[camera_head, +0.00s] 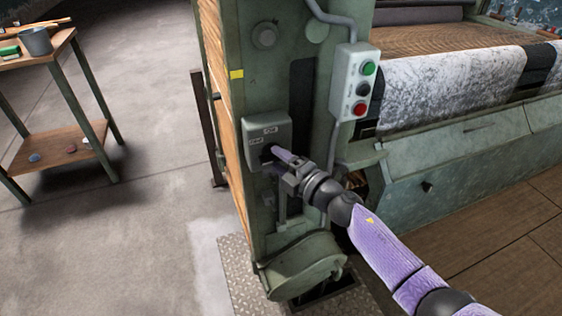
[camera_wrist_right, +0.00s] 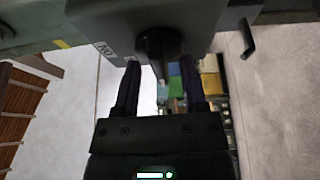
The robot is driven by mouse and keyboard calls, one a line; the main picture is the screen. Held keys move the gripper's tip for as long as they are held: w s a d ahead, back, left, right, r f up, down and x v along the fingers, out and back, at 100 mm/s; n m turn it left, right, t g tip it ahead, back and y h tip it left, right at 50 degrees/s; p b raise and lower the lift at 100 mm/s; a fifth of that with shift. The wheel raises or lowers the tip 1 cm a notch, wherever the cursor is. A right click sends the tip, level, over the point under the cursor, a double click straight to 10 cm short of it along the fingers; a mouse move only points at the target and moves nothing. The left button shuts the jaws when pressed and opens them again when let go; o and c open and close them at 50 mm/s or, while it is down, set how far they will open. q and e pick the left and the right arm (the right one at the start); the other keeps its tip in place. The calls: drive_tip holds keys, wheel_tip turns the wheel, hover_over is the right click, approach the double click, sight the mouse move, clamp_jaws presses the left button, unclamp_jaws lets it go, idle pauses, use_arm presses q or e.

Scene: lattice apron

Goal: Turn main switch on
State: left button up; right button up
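The main switch box (camera_head: 267,130) is a grey-green box on the side of the green machine post, with small pale labels. In the right wrist view the box (camera_wrist_right: 205,22) shows upside down, with an "ON" label to the left of its round black knob (camera_wrist_right: 158,44). My right gripper (camera_head: 270,156) is at the lower front of the box and hides most of the knob in the head view. In the wrist view its two dark fingers (camera_wrist_right: 161,72) stand apart, one toward each side of the knob. I cannot tell whether they touch it. My left gripper is out of view.
A control box (camera_head: 355,82) with green, black and red buttons hangs on the post, right of the switch. The machine's roller with mottled cloth (camera_head: 450,85) extends right. A small wooden table (camera_head: 35,48) stands at left. The floor between is clear.

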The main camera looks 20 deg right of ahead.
clamp_jaws()
drive_tip(key=m+t+h+b, duration=0.1)
drive_tip(key=m+t, duration=0.1)
drive_tip(key=m, duration=0.4)
drive_tip(key=m+t+h+b, duration=0.1)
drive_tip(key=m+t+h, duration=0.1)
drive_tip(key=m, duration=0.4)
drive_tip(key=m+t+h+b, duration=0.1)
drive_tip(key=m, duration=0.6)
drive_tip(key=shift+a+f+t+h+b, duration=0.3)
drive_tip(key=shift+f+t+b, duration=0.05)
drive_tip(key=shift+f+t, duration=0.05)
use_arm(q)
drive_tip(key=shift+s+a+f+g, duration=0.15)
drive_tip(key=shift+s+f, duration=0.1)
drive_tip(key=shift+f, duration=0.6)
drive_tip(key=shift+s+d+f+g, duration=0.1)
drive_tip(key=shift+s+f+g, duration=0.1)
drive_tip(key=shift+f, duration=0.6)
use_arm(e)
drive_tip(key=shift+m+h, duration=1)
drive_tip(key=shift+m, duration=0.6)
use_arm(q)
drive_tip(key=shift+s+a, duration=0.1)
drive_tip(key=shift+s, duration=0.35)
use_arm(e)
drive_tip(key=shift+m, duration=0.3)
